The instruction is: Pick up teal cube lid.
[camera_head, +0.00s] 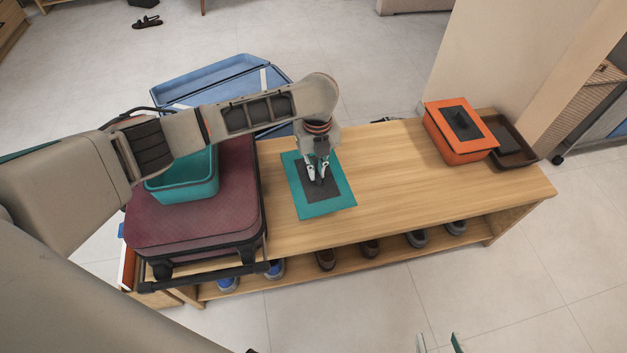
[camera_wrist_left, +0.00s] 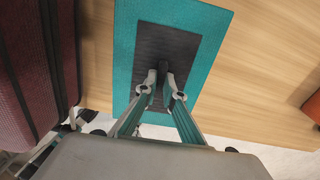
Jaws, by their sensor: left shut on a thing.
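The teal cube lid (camera_head: 338,203) is a flat teal rectangle with a dark grey centre panel, lying on or just over the wooden bench. In the left wrist view the lid (camera_wrist_left: 203,20) fills the upper middle, with a dark raised handle at the centre of the panel. My left gripper (camera_head: 318,178) points down over the panel and is shut on that handle; its fingertips (camera_wrist_left: 164,88) meet there. I cannot tell whether the lid is clear of the bench. A teal open box (camera_head: 185,185) stands on the maroon suitcase. My right gripper (camera_head: 437,345) barely shows at the bottom edge.
The wooden bench (camera_head: 400,170) is bare to the right of the lid. The maroon suitcase (camera_head: 195,230) is close on the left. A blue suitcase (camera_head: 205,75) lies behind. Shoes (camera_head: 371,248) sit below.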

